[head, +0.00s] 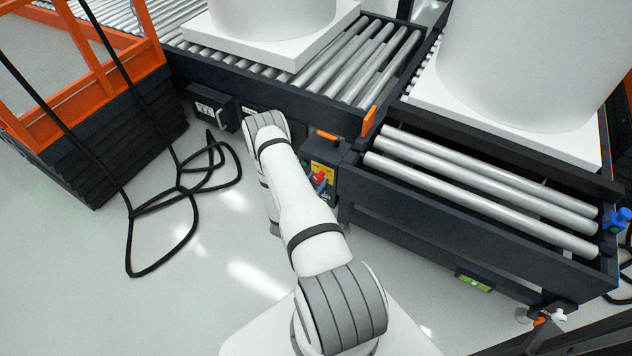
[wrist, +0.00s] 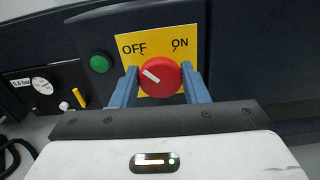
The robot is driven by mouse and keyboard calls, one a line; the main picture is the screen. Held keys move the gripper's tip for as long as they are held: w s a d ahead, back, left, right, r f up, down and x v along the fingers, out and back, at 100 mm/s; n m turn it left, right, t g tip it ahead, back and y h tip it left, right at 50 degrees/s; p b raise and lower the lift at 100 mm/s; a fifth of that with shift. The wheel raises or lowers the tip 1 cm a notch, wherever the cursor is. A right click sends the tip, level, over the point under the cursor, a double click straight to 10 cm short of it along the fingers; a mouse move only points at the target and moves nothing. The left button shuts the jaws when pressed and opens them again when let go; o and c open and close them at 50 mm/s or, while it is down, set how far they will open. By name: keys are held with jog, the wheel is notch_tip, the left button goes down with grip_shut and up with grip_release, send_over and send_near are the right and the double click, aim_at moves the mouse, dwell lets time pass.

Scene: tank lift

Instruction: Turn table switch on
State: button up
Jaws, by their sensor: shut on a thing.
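The red switch knob (wrist: 160,76) sits on a yellow plate (wrist: 190,47) marked OFF at left and ON at right. Its white mark points up and left, toward OFF. My gripper (wrist: 160,88) is shut on the knob, with one blue finger on its left and one on its right. In the head view the knob (head: 318,179) and yellow plate (head: 326,172) show on a dark box at the roller table. My arm hides most of my gripper there.
A green button (wrist: 99,63) is left of the plate, and a gauge (wrist: 42,86) is farther left. The roller table (head: 480,190) carries large white tanks on pallets. Black cables (head: 165,195) lie on the floor at left, beside an orange-railed lift (head: 75,100).

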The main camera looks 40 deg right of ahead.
jog(key=m+b, duration=0.1)
jog(key=m, duration=0.3)
jog(key=shift+s+f+m, duration=0.1)
jog(key=shift+m, duration=0.2)
jog(key=m+b, duration=0.1)
jog(key=m, duration=0.3)
jog(key=shift+m+b, duration=0.3)
jog(key=shift+b, duration=0.1)
jog(key=m+b, duration=0.1)
jog(key=m, duration=0.3)
jog(key=shift+s+f, duration=0.1)
jog(key=shift+f, duration=0.05)
jog(key=shift+m+b, duration=0.6)
jog(key=shift+m, duration=1.5)
jog(key=o, duration=1)
